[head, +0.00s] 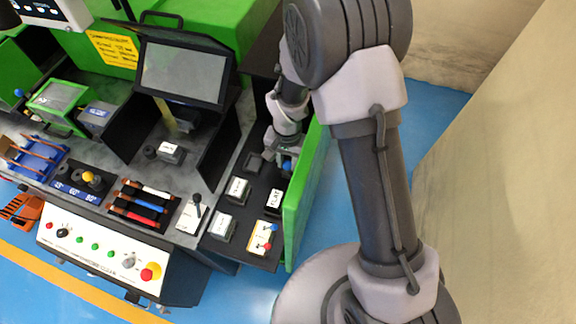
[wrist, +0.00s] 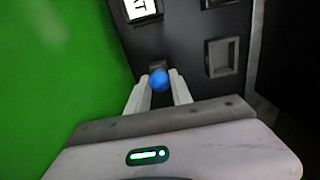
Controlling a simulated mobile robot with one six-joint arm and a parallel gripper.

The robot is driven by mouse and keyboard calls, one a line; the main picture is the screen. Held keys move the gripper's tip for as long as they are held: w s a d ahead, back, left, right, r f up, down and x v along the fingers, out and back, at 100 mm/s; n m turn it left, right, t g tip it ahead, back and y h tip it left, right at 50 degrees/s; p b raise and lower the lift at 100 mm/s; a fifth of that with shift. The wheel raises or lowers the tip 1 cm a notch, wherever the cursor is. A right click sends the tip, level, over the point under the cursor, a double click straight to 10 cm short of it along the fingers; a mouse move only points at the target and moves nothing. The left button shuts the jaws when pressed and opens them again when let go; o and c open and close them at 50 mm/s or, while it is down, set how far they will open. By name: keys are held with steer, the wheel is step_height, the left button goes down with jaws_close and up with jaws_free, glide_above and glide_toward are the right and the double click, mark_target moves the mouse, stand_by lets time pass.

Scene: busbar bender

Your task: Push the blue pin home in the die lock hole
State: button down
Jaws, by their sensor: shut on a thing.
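In the wrist view, the blue pin's round head (wrist: 160,80) sits between the two pale fingertips of my gripper (wrist: 160,86), which is shut on it. A small dark grey block or opening (wrist: 158,66) shows just beyond the head on the black panel. The pin's shaft is hidden, so I cannot tell how deep it sits in a hole. In the head view, the blue head (head: 287,166) shows small below my gripper (head: 286,158), near the upper right of the black die panel.
A green wall (head: 306,190) stands close to the right of the panel. Labelled dies (head: 237,189) and (head: 223,225) sit in the panel, with an empty square recess (head: 254,162) left of my gripper. A plate with red and blue knobs (head: 264,238) lies at the front. The monitor (head: 185,72) stands left.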

mark_target(287, 162)
steer(key=shift+r+p, duration=1.05)
steer(key=shift+r, duration=0.8)
step_height(287, 162, up, 5)
steer(key=p, duration=0.3)
steer(key=shift+r, duration=0.1)
